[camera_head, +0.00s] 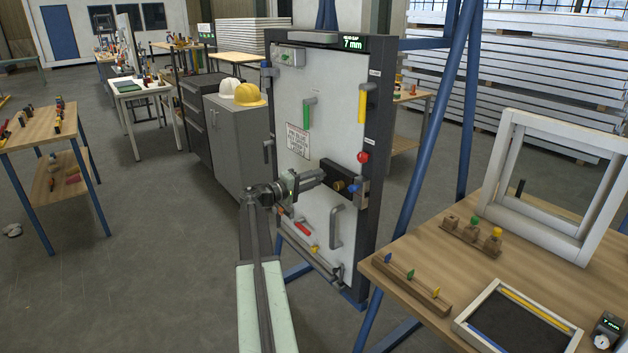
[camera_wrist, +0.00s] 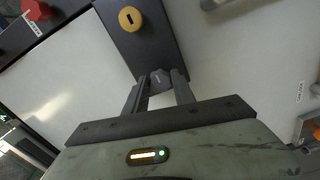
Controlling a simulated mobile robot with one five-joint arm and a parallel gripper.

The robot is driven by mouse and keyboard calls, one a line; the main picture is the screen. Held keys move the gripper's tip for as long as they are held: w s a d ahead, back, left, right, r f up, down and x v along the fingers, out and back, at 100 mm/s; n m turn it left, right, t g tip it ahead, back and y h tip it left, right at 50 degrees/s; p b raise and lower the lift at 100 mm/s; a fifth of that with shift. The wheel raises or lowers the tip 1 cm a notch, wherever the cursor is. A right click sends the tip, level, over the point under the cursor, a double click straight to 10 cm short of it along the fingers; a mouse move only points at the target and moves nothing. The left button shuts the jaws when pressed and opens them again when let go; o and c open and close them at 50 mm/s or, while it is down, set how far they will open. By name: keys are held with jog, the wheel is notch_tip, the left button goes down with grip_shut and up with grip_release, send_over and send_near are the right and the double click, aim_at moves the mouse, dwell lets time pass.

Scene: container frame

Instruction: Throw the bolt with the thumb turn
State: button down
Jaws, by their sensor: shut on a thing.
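A white door panel (camera_head: 321,110) stands upright in a dark frame (camera_head: 374,130). A black lock case (camera_head: 345,173) sits on its right side and also shows in the wrist view (camera_wrist: 150,45). The case carries a brass key cylinder (camera_head: 340,186), seen in the wrist view as a yellow disc with a dark slot (camera_wrist: 131,19). The grey thumb turn (camera_wrist: 160,80) is at the case's lower end in the wrist view. My gripper (camera_wrist: 157,88) is shut on the thumb turn, a finger on each side. In the head view my gripper (camera_head: 318,177) hides the thumb turn.
A red knob (camera_head: 363,157) is on the frame beside the case. A grey pull handle (camera_head: 336,228) is below my gripper, and a green handle (camera_head: 307,114) above. A wooden table (camera_head: 470,265) stands at right. A display (camera_head: 353,43) reads 7 mm.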

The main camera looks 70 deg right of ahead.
jog(key=shift+w, duration=0.1)
dwell(0.3)
jog(key=c, duration=1)
grip_release()
jog(key=shift+c, duration=0.2)
jog(key=v, duration=0.7)
jog(key=shift+w+a, duration=0.2)
jog(key=shift+a, duration=0.15)
